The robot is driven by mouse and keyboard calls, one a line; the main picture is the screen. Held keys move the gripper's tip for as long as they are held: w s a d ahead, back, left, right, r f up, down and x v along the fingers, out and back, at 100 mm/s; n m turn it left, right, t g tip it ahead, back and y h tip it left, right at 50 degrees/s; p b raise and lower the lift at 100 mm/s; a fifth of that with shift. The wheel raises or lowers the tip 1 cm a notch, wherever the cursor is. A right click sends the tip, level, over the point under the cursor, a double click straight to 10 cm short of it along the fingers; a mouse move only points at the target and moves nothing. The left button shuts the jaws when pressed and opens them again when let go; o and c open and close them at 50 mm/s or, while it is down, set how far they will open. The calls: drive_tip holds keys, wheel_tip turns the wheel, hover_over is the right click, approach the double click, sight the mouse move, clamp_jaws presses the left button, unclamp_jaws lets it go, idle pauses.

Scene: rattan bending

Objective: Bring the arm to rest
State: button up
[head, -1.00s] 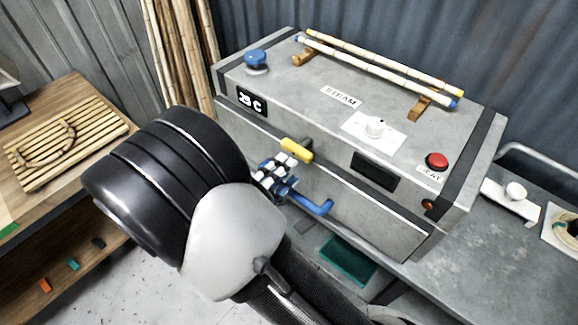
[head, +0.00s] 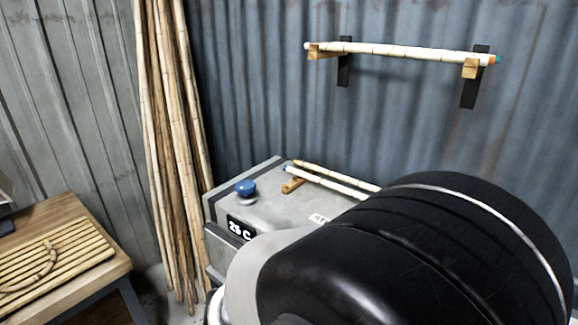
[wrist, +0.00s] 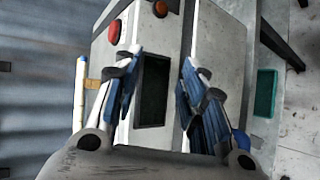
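My gripper (wrist: 162,75) shows in the wrist view with its two blue-padded fingers apart and nothing between them. It points at the grey steam box (wrist: 206,35), and a dark panel (wrist: 152,112) on the box shows between the fingers. I cannot tell how far the fingertips are from the box. In the head view my large black and grey arm link (head: 420,260) fills the lower right, and the gripper is hidden or out of frame there.
The steam box (head: 272,203) carries a blue knob (head: 245,187) and rattan poles (head: 330,182). A wall rack holds another pole (head: 400,51). Tall canes (head: 172,140) lean at the left, beside a wooden bench (head: 110,268). A red button (wrist: 114,32) shows on the box.

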drive_tip(key=s+d+r+m+g+y, duration=0.1)
drive_tip(key=s+d+m+g+y, duration=0.3)
drive_tip(key=s, duration=0.4)
drive_tip(key=s+a+r+m+t+y, duration=0.1)
drive_tip(key=s+a+r+t+y, duration=0.2)
drive_tip(key=r+t+y, duration=0.2)
drive_tip(key=y, duration=0.3)
drive_tip(key=shift+s, duration=0.4)
